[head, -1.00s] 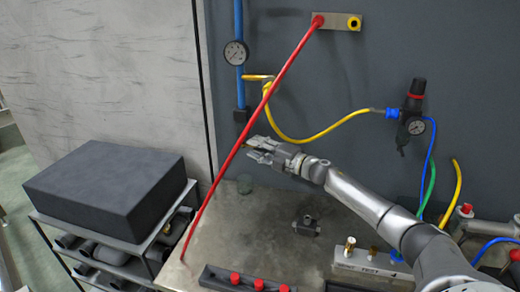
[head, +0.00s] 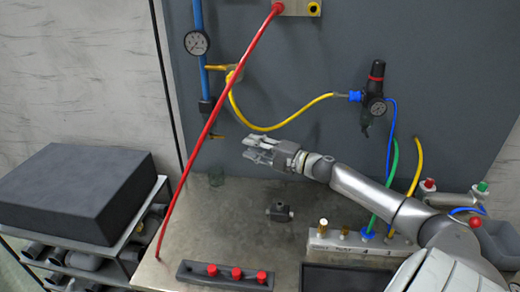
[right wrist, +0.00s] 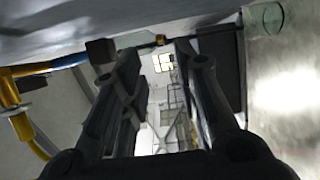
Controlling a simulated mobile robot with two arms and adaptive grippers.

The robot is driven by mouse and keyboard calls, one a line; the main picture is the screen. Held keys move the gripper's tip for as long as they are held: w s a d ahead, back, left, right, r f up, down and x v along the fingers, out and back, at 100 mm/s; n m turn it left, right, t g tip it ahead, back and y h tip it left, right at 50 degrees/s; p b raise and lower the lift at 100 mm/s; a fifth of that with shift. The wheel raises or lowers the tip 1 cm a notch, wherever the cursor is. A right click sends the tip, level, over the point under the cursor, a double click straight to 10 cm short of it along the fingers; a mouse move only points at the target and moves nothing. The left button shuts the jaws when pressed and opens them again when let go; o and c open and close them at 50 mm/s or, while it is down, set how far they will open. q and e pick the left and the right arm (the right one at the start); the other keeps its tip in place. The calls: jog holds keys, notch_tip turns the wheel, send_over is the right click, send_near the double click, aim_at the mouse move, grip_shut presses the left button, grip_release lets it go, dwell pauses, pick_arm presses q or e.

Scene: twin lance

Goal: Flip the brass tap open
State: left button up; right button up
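My left gripper is not in view.
A red rod (head: 215,125) slants in front of the pipe. A pressure gauge (head: 197,42) and a yellow hose (head: 285,124) are above. A red-knobbed rack (head: 225,276) lies in front.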

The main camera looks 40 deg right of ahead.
jog(key=shift+v, duration=0.95)
